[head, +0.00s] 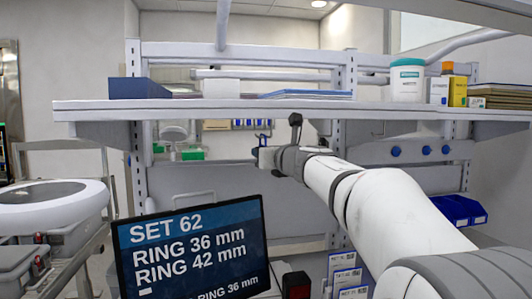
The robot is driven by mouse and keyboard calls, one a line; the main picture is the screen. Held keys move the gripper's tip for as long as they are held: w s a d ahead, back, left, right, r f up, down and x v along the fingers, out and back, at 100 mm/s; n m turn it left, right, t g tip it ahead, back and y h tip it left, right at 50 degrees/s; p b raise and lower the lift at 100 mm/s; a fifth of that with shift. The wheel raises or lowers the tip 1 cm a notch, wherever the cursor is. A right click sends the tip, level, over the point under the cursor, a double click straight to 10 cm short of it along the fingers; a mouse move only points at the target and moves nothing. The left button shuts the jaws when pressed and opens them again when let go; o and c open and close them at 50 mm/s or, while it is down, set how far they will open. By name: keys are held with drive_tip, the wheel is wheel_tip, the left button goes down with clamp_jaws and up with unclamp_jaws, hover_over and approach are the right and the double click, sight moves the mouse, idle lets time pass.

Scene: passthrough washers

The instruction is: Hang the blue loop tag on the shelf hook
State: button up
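My arm reaches in from the right, and my gripper (262,153) is at its far end, just under the front of the shelf (300,109). The gripper is small and seen from behind, so I cannot tell whether its fingers are open or shut. A small dark blue shape (262,138) shows at the gripper's tip; it may be the blue loop tag, but its loop cannot be made out. I cannot pick out the shelf hook with certainty.
A monitor (192,247) stands low in front. Blue knobs (396,151) and a blue bin (460,209) are at right. A round-topped device (45,196) stands left.

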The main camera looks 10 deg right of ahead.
drive_tip(key=shift+w+a, duration=0.15)
drive_tip(key=shift+w, duration=0.35)
clamp_jaws()
idle(0.3)
drive_tip(key=o, duration=0.6)
unclamp_jaws()
drive_tip(key=shift+s, duration=0.1)
drive_tip(key=shift+s+f+b, duration=0.15)
drive_tip(key=shift+s+b, duration=0.2)
drive_tip(key=shift+s, duration=1.15)
drive_tip(key=shift+s+f+b, duration=0.2)
drive_tip(key=shift+s+b, duration=0.15)
drive_tip(key=shift+s, duration=1.1)
drive_tip(key=shift+s+f+b, duration=0.15)
drive_tip(key=shift+s+b, duration=0.2)
drive_tip(key=shift+s, duration=1.15)
